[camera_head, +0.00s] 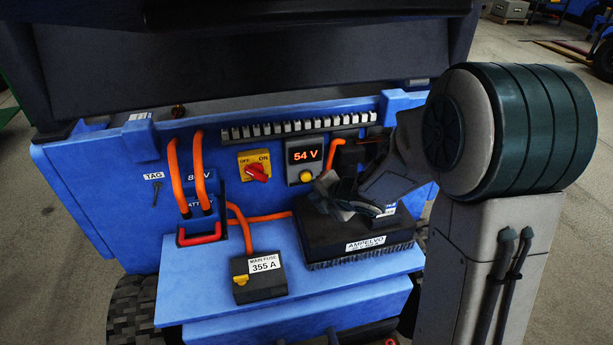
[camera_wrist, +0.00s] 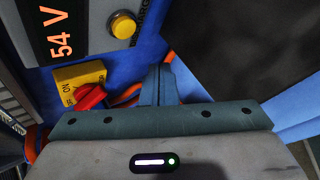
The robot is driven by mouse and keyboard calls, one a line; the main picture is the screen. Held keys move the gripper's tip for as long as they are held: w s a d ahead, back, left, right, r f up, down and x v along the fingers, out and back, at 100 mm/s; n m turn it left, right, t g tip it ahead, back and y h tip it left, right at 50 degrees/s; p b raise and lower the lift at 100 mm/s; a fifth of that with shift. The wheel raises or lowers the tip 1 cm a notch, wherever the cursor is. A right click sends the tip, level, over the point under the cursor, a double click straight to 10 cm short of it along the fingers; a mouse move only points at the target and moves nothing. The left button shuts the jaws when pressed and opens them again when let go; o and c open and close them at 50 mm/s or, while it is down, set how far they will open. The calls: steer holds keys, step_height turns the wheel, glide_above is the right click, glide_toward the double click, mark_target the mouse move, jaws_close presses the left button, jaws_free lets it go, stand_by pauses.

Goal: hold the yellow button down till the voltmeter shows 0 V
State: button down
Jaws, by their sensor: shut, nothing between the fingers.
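The voltmeter (camera_head: 304,155) is a grey-black box on the blue panel, and its orange digits read 54 V. The same reading shows sideways in the wrist view (camera_wrist: 60,38). The round yellow button (camera_head: 305,177) sits under the display; it also shows in the wrist view (camera_wrist: 123,25), uncovered and standing out from its plate. My gripper (camera_head: 326,184) is just right of the button and slightly lower in the head view. In the wrist view its shut, empty fingers (camera_wrist: 160,72) appear below and right of the button, apart from it.
A red rotary switch (camera_head: 257,172) on a yellow OFF/ON plate is left of the voltmeter. A black finned box (camera_head: 340,250) lies below my gripper. Orange cables (camera_head: 200,170), a red handle (camera_head: 199,235) and a 355 A fuse box (camera_head: 259,278) are further left.

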mark_target(306, 177)
steer(key=shift+w+a+p, duration=0.15)
steer(key=shift+w+a, duration=0.05)
steer(key=shift+w, duration=0.5)
steer(key=shift+w+a+p, duration=0.15)
steer(key=shift+w+a, duration=0.05)
steer(key=shift+w, duration=0.5)
steer(key=shift+w+a+p, duration=0.15)
steer(key=shift+w+a, duration=0.05)
steer(key=shift+w, duration=0.5)
steer(key=shift+w, duration=0.15)
stand_by(0.3)
steer(key=shift+w+a, duration=0.1)
steer(key=shift+w, duration=0.15)
